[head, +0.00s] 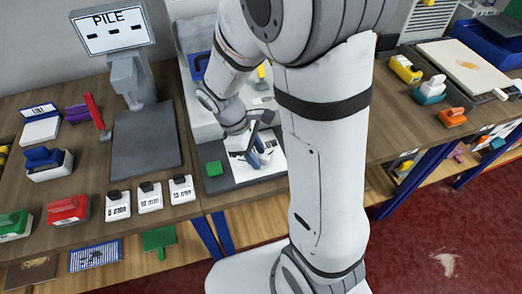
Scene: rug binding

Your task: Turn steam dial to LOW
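My gripper (258,160) points down over a white plate (242,174) with black markings, on a dark grey base in the middle of the bench. No steam dial shows clearly; any knob on this plate is hidden by my gripper. I cannot tell whether the fingers touch anything or how far apart they are.
A screen reading PILE (112,27) stands at the back left. Red (68,210) and green tools stand further left. A yellow tool (406,69) and a pale board (470,66) are on the right. My arm blocks the middle.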

